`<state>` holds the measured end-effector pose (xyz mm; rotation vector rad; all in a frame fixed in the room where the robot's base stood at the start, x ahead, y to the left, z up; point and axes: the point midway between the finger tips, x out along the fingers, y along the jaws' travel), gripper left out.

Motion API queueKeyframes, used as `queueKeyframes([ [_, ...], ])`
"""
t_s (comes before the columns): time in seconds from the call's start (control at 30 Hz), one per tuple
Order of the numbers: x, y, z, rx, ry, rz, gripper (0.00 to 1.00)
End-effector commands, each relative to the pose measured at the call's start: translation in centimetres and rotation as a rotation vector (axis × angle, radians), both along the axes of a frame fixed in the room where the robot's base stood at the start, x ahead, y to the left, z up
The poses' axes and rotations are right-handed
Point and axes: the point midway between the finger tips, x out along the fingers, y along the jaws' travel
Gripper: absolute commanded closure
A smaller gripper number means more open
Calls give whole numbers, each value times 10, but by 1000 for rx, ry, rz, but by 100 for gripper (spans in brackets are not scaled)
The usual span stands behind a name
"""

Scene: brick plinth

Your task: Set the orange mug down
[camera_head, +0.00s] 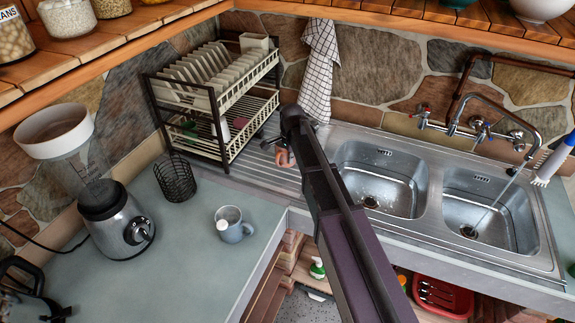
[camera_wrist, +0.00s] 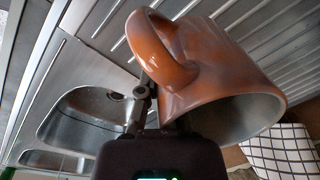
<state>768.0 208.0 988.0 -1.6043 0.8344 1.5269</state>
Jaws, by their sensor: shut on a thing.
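My gripper (camera_wrist: 150,98) is shut on the orange mug (camera_wrist: 215,75) at its handle side in the wrist view. The mug is glossy orange-brown outside with a dark grey inside, and appears tilted in that picture. In the head view only a small orange part of the mug (camera_head: 282,158) shows beside my arm, which hides the rest and most of the gripper. The mug is over the ribbed steel drainboard (camera_head: 258,172), in front of the dish rack. I cannot tell whether it touches the drainboard.
A two-tier dish rack (camera_head: 220,95) stands behind left, and a checked towel (camera_head: 320,65) hangs behind. Two sinks (camera_head: 380,180) lie to the right, water running into the far one.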

Motion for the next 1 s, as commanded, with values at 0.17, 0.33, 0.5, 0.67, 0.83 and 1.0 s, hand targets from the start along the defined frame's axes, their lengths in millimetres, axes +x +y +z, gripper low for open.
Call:
queueKeyframes([
  [0.17, 2, 2, -15, 0, 0, 0, 100],
  [0.33, 3, 1, -28, 1, -1, 0, 100],
  [0.5, 3, 1, -35, 1, -1, 0, 100],
  [0.67, 3, 1, -36, 1, -1, -1, 100],
  [0.83, 3, 1, -35, 1, -1, -1, 100],
  [1.0, 3, 1, -37, 1, -1, -1, 100],
])
